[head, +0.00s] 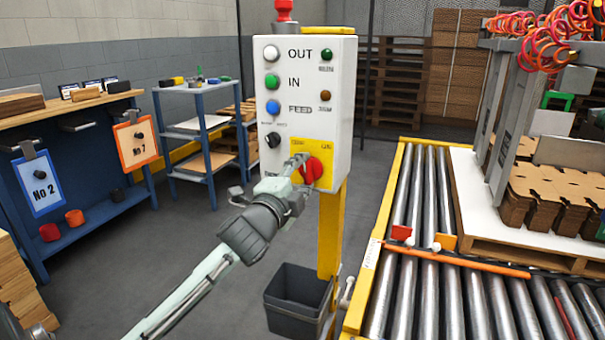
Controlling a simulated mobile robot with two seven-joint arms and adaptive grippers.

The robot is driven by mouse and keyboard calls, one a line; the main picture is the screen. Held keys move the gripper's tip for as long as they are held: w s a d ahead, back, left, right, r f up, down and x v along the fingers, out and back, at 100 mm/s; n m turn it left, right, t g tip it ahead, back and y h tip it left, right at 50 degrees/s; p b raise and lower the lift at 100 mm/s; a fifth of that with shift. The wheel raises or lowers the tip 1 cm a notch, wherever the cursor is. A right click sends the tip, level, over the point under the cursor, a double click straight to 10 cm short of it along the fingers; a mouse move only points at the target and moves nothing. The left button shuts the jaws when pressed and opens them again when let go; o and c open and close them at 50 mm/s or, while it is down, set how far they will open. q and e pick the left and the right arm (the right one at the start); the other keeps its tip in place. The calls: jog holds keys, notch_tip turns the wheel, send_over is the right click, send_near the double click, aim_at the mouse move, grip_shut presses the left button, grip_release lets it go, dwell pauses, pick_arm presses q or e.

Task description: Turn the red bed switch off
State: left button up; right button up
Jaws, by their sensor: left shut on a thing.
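The red bed switch (314,170) is a rotary knob on a yellow plate (322,149), low on the white control box (342,100). My left gripper (303,166) reaches it from the lower left and is shut on the knob's left side. The fingers hide part of the knob and plate, and the small lettering on the plate is too small to read. My right gripper is not in view.
The box hangs on a yellow post (331,235) with a dark bin (297,298) at its foot. A roller conveyor (428,200) with a loaded pallet is at right. A blue shelf cart (198,130) and a workbench (70,112) stand at left. Open floor lies between.

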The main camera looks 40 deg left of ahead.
pick_arm(q)
jog(key=n, duration=0.3)
jog(key=shift+n, duration=0.4)
jog(key=shift+f+n, duration=0.15)
jog(key=shift+n, duration=1.55)
jog(key=o, duration=1.2)
jog(key=shift+c, duration=0.2)
jog(key=shift+s+d, duration=0.15)
jog(key=shift+s, duration=0.05)
jog(key=v, duration=0.7)
jog(key=shift+w, duration=0.1)
